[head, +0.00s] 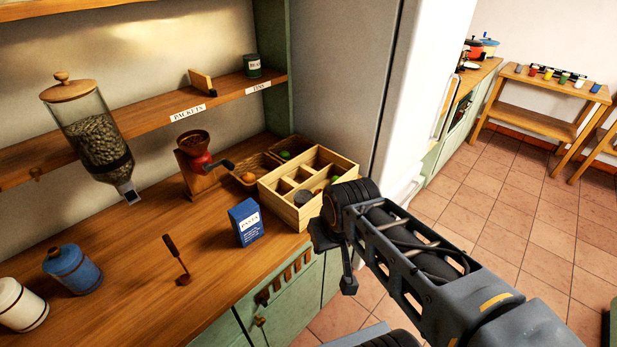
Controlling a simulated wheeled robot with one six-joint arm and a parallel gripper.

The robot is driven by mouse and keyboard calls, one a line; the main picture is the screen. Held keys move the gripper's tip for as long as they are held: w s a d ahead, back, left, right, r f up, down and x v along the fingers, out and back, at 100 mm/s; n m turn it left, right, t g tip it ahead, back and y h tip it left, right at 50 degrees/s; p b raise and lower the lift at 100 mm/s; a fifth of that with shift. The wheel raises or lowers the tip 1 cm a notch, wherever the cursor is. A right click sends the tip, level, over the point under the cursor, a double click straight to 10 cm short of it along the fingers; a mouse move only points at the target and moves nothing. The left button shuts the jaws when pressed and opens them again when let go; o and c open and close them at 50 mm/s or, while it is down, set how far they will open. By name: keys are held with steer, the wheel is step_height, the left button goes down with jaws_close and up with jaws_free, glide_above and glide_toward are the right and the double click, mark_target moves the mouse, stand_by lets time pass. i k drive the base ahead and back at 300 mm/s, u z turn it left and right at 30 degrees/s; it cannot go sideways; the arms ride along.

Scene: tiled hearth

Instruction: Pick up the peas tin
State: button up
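A small dark green tin (252,66) with a pale label stands on the wall shelf above the "TINS" tag; its print is too small to read surely. A dark round-topped thing (303,197), perhaps a tin, sits in a front compartment of the wooden divided box (285,207) on the counter. I cannot tell which, if either, is the peas tin. My gripper (337,262) hangs just right of the box, past the counter's front edge. My arm partly covers it, and its finger opening is unclear. No object shows in it.
A blue pasta packet (247,222) stands left of the box. A tall white fridge (420,80) stands right of the counter. Tiled floor is open at right.

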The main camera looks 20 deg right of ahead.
mark_target(301, 198)
steer(key=i, duration=0.15)
steer(key=u, duration=3.75)
steer(key=k, duration=2.05)
steer(key=z, duration=1.6)
steer(key=i, duration=0.5)
steer(key=z, duration=0.05)
